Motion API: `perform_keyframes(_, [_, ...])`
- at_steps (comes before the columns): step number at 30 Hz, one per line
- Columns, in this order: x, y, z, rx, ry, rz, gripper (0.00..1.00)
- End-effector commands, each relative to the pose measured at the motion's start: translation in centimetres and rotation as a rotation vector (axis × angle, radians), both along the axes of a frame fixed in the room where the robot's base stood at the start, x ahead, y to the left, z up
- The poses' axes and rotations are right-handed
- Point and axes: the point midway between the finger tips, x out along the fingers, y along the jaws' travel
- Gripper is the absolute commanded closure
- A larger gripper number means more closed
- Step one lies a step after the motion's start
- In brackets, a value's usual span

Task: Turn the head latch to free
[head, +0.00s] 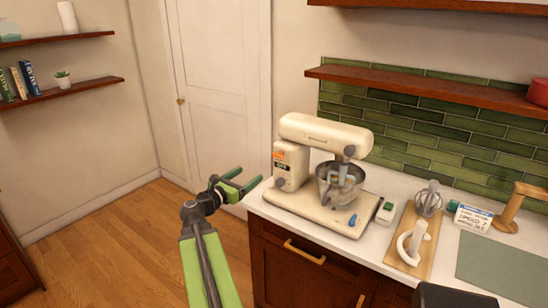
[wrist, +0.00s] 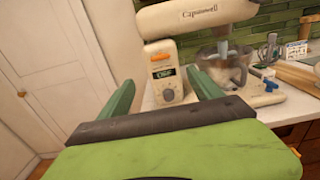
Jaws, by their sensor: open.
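The cream stand mixer (head: 318,131) stands on the counter with its head level over a metal bowl (head: 343,190). The knob also shows in the wrist view (wrist: 168,95), under the labels. The label writing is too small to read surely. A blue lever (head: 352,220) sits on the mixer base. I cannot tell which control is the head latch. My gripper (head: 250,177) is open and empty, left of the mixer and apart from it. In the wrist view its green fingers (wrist: 165,84) flank the knob.
Right of the mixer are a small box with a green top (head: 386,211), a wooden board (head: 404,250) with a whisk and a white hook-shaped tool, and a card (head: 471,218). A shelf (head: 430,91) hangs above. Open floor lies left of the counter, before a white door (head: 220,70).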

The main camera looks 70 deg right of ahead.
Motion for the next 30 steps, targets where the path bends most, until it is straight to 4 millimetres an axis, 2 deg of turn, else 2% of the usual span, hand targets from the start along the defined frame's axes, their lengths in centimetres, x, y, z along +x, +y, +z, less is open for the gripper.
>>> perform_keyframes(5, [-0.3, -1.8, -0.1, 0.001, -0.004, 0.000, 0.25])
perform_keyframes(15, [-2.3, -10.0, -0.1, 0.001, -0.007, -0.002, 0.25])
perform_keyframes(21, [-3.5, -14.3, -0.1, 0.002, -0.008, -0.001, 0.25])
perform_keyframes(25, [-3.9, -15.9, -0.1, 0.002, -0.008, 0.001, 0.25])
perform_keyframes(30, [-4.2, -16.7, -0.1, 0.002, -0.008, 0.002, 0.25])
